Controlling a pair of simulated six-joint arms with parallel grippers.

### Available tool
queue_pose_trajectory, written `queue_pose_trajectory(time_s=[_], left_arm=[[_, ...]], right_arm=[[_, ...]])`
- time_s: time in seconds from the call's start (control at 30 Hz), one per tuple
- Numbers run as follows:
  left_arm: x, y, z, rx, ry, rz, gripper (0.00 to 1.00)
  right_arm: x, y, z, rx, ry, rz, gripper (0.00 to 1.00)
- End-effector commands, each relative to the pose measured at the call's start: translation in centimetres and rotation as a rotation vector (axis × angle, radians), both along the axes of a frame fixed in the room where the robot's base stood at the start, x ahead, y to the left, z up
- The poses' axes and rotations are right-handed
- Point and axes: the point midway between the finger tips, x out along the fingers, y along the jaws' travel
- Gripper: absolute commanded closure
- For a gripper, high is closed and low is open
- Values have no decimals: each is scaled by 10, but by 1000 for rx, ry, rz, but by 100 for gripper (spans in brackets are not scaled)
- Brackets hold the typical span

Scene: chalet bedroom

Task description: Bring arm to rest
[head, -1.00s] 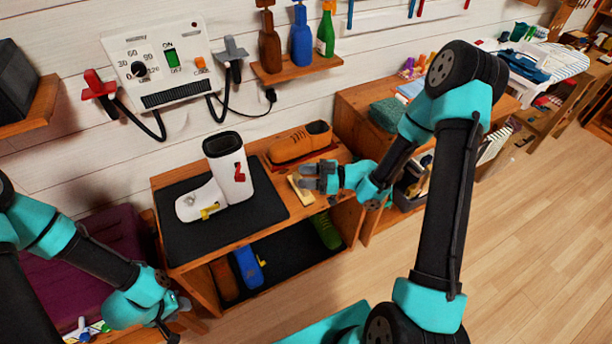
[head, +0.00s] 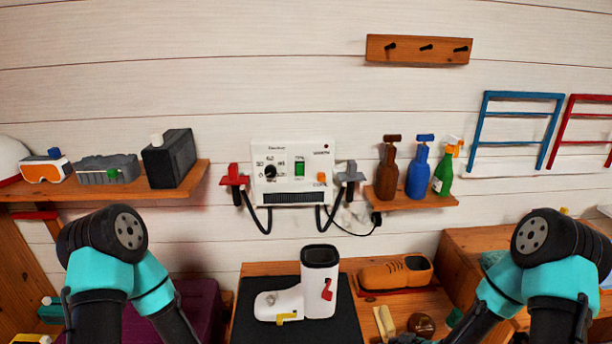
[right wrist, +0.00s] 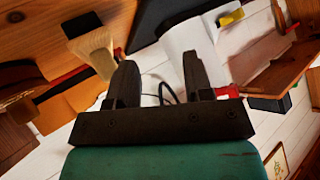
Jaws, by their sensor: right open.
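My right gripper (right wrist: 160,65) is open in the right wrist view, with nothing between its two dark fingers. In the head view only a grey bit of it (head: 408,339) shows at the bottom edge, near a pale wooden block (head: 384,322). A white boot (head: 319,283) with a red mark stands on a black mat (head: 250,318), apart from both arms.
A wall control box (head: 293,188) with cables hangs above. A shelf with bottles (head: 418,182) is at right. A left shelf (head: 60,193) holds goggles and a dark box. A wooden bench (head: 480,246) is at right.

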Motion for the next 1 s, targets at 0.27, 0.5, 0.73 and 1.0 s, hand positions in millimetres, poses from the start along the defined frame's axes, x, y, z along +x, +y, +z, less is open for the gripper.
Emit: queue_pose_trajectory(time_s=[0.27, 0.5, 0.73, 1.0], left_arm=[[0, 0, 0, 0, 0, 0, 57], [0, 0, 0, 0, 0, 0, 57], [0, 0, 0, 0, 0, 0, 57], [0, 0, 0, 0, 0, 0, 57]], right_arm=[[-62, 5, -48, -100, 410, -187, 53], [-124, 13, -65, -158, 726, -333, 53], [-145, 17, -66, -171, 823, -381, 53], [-144, 16, -66, -170, 820, -381, 53]])
